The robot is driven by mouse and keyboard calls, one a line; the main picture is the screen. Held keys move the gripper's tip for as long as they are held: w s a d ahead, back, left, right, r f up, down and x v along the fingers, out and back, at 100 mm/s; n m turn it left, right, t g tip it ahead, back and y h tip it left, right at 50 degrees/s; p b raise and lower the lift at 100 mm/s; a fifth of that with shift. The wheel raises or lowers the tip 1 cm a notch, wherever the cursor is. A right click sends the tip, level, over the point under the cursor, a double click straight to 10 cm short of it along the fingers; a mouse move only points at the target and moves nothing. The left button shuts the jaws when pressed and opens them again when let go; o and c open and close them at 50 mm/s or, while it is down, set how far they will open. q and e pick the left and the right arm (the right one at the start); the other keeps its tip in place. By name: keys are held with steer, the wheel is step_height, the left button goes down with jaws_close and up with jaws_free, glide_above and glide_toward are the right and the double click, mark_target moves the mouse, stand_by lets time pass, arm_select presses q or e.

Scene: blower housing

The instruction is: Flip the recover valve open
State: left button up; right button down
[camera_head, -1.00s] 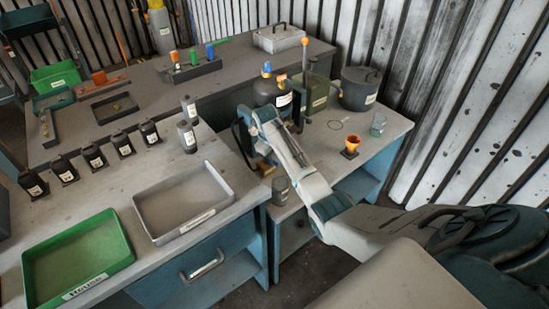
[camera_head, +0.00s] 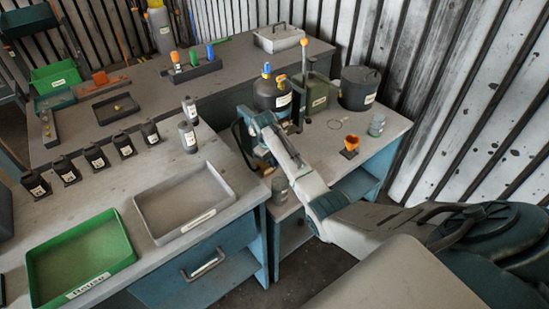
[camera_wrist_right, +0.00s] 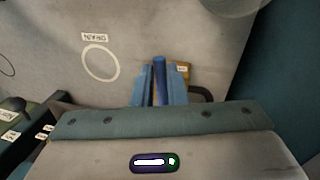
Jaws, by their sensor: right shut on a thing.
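My right gripper (camera_wrist_right: 160,88) points down at the right-hand workbench. In the right wrist view its blue fingers are shut on a slim dark-blue bar (camera_wrist_right: 160,70), which looks like a lever; I cannot read it as the recover valve for certain. A tan block (camera_wrist_right: 184,68) with a small white label sits just beside the fingers. In the head view my right arm reaches to the bench's left edge, and its wrist hides most of the fingers and the bar. My left gripper is out of view.
A dark bottle (camera_head: 272,94) with a blue cap, a green container (camera_head: 316,92) and a dark lidded pot (camera_head: 358,88) stand behind the gripper. An orange cup (camera_head: 350,145) and glass jar (camera_head: 377,124) are to the right. A grey tray (camera_head: 160,222) lies left.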

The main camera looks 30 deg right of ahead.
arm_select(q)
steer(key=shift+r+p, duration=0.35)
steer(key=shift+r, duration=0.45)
arm_select(e)
steer(key=shift+a+m, duration=0.3)
steer(key=shift+m, duration=0.5)
steer(key=c, duration=1.5)
jaws_free()
steer(key=shift+o, duration=0.2)
steer(key=shift+r, duration=0.1)
